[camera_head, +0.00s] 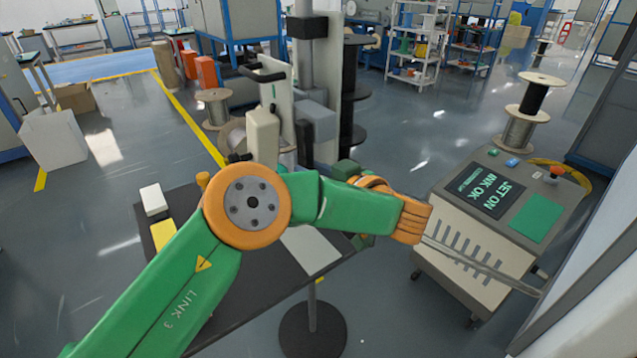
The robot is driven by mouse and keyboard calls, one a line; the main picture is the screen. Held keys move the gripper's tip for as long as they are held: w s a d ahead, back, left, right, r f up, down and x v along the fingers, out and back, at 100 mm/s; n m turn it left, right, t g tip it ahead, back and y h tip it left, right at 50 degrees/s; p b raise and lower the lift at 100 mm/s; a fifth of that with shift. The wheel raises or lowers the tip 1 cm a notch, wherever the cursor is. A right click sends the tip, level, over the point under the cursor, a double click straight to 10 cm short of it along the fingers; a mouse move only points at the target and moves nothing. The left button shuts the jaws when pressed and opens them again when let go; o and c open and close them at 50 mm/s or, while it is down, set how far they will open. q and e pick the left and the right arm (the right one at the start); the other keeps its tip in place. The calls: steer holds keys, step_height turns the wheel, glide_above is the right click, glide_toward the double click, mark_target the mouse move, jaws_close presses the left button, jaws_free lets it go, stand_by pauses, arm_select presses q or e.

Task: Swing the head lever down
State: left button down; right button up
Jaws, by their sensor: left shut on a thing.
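The machine with the grey column (304,70) stands behind my left arm. A black handle (262,76) sticks out at the upper left of its pale upright panel (276,100). My left forearm (345,207) crosses in front of the machine, and its orange wrist (410,218) bends back toward it. A small part of my left gripper (345,171) shows behind the forearm, beside the machine. It is shut on what seems to be the head lever. Its fingertips and the held part of the lever are hidden. My right gripper is out of view.
A dark table (270,300) lies below my arm, with a white block (153,200) on it. A control console (480,230) with a lit screen stands at the right. Wire spools (215,107) stand on the floor behind. A pale panel (590,270) edges the right side.

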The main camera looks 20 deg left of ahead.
arm_select(q)
steer(key=shift+w+a, duration=0.1)
steer(key=shift+a, duration=0.05)
steer(key=shift+y, duration=0.3)
steer(key=c, duration=0.7)
jaws_free()
steer(key=shift+b, duration=0.3)
steer(key=b+v, duration=0.1)
steer(key=v, duration=0.6)
steer(key=shift+b, duration=0.4)
steer(key=shift+f, duration=0.1)
